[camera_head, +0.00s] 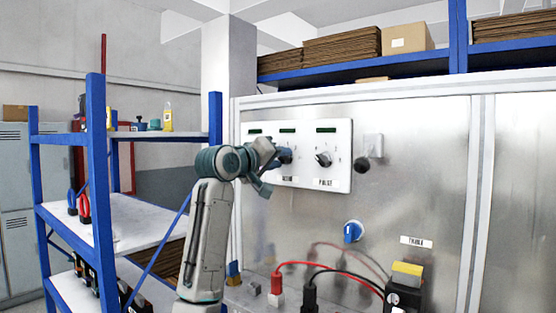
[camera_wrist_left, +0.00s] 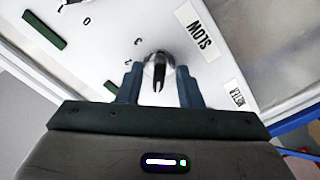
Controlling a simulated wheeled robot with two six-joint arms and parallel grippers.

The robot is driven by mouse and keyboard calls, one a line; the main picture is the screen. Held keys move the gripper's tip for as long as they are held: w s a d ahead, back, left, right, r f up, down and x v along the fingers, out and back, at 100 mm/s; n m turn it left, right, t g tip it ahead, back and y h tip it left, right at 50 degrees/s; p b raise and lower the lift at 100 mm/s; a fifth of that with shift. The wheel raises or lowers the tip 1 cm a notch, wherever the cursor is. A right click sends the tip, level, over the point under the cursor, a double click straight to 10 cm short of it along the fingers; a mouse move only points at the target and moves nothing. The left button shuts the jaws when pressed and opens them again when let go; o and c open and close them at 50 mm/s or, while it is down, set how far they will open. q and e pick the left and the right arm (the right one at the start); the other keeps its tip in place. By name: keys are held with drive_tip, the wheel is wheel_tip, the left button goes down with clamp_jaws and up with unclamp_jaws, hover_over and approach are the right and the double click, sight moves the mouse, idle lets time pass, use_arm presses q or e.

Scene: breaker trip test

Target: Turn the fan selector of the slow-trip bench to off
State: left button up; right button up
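The white control panel (camera_head: 342,171) hangs on the metal wall, with dark displays and rotary knobs. My left gripper (camera_head: 276,159) is at the panel's left-middle part and hides much of that area. In the left wrist view the gripper (camera_wrist_left: 159,88) has its two fingers apart, one on each side of a silver knob (camera_wrist_left: 157,66) with a dark pointer. Narrow gaps seem to show beside the knob; firm contact is not visible. A label reading SLOW (camera_wrist_left: 197,33) is to the knob's upper right. My right gripper is not in view.
The knob above the PULSE label (camera_head: 323,158) is right of my gripper. A dark round knob (camera_head: 362,164) and a blue rotary switch (camera_head: 353,231) are on the wall. Red and black cables (camera_head: 330,267) run below. A blue shelf rack (camera_head: 97,180) stands left.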

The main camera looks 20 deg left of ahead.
use_arm(q)
drive_tip(key=shift+s+a+f+b, duration=0.1)
drive_tip(key=shift+s+a+b, duration=0.1)
drive_tip(key=shift+s+b, duration=0.25)
drive_tip(key=b+v, duration=0.5)
drive_tip(key=v, duration=0.5)
drive_tip(key=shift+w, duration=0.1)
